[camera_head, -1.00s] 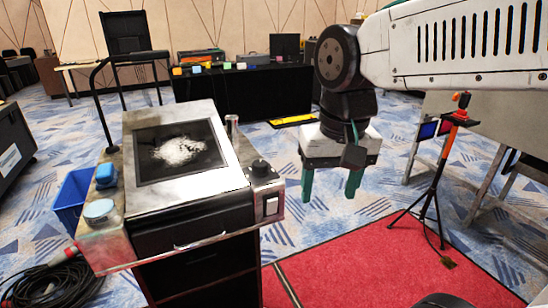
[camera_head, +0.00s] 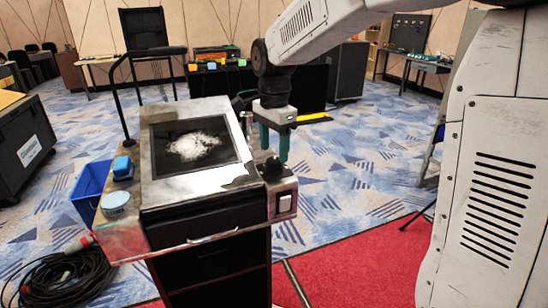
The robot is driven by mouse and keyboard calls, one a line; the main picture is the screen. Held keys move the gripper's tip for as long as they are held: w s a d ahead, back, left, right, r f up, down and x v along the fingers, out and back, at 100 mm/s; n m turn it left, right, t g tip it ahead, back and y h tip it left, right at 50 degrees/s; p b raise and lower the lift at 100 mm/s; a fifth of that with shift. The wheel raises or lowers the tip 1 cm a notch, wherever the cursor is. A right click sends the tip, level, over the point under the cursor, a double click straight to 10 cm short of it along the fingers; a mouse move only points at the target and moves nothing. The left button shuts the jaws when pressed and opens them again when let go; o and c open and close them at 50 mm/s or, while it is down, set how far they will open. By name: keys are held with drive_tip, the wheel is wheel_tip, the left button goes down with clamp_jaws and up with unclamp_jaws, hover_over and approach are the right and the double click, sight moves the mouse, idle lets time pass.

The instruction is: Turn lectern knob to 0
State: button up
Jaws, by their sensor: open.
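The lectern (camera_head: 152,207) stands left of centre, with a sloped dark screen and a panel on its right side. A black round knob (camera_head: 271,170) sits on that panel, above a white rocker switch (camera_head: 285,204). My gripper (camera_head: 274,154) points down right over the knob. Its two teal fingers are apart, with the tips close to the knob's top. I cannot tell whether they touch it or reach down around it. The knob's marks are too small to read.
A blue box (camera_head: 123,168) and a round pale blue-topped item (camera_head: 116,203) sit on the lectern's left ledge. A blue bin (camera_head: 90,188) and coiled black cable (camera_head: 62,284) lie on the floor at left. The red carpet (camera_head: 360,264) at front right looks clear.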

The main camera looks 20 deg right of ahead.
sight(274, 160)
drive_tip(key=shift+f, duration=1.8)
drive_tip(key=shift+c, duration=0.2)
drive_tip(key=c, duration=0.9)
